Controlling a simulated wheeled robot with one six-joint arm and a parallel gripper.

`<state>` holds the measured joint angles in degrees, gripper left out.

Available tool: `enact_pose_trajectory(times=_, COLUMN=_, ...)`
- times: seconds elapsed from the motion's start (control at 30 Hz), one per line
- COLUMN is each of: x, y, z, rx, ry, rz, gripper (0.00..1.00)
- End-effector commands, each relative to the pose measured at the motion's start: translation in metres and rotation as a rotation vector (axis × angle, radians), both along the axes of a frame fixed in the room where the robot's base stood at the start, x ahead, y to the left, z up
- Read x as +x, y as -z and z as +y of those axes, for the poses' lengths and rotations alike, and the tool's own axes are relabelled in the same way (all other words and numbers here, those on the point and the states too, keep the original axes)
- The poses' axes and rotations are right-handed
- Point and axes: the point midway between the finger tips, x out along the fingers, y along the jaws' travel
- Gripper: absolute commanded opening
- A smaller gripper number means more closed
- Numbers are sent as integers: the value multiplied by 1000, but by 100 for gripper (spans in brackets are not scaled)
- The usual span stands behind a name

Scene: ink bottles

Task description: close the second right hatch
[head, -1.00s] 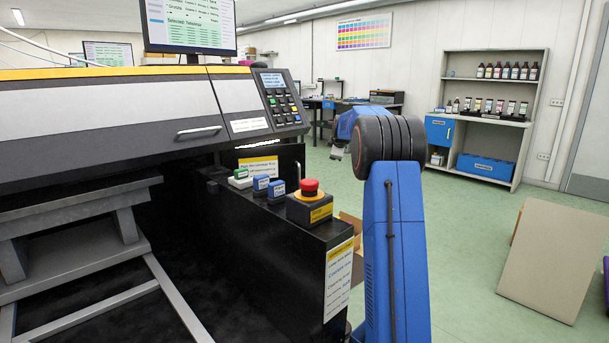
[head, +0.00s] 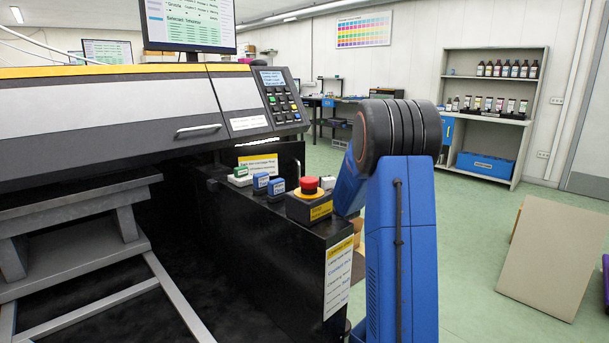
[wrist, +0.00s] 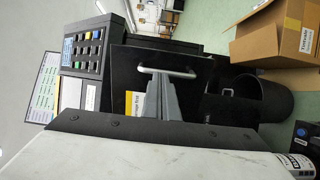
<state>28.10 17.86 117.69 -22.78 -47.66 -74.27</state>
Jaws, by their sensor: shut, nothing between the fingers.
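A black hatch panel (wrist: 140,75) with a silver bar handle (wrist: 168,72) fills the middle of the wrist view, which shows the scene turned on its side. My gripper (wrist: 164,82) has its grey fingers together and empty, with the tips overlapping the handle in the picture. I cannot tell whether they touch it. In the head view a dark panel with a handle (head: 298,169) shows beyond the black machine side; my gripper is hidden there behind my blue arm. How far the hatch stands open is unclear.
A keypad console (head: 284,95) sits above the side of the machine. A red stop button (head: 309,185) and several stamps stand on the black ledge. An open cardboard box (wrist: 275,42) and a dark bin (wrist: 262,98) are beside the panel.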

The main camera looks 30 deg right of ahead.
Motion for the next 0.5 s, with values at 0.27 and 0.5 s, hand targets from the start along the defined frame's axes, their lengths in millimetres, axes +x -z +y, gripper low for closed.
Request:
enact_pose_trajectory(times=0.27, x=24, y=0, z=-3, rx=-1, ry=-5, rz=-5, gripper=0)
enact_pose_trajectory(times=0.5, x=66, y=0, z=-11, rx=-2, ry=-5, rz=-4, gripper=0)
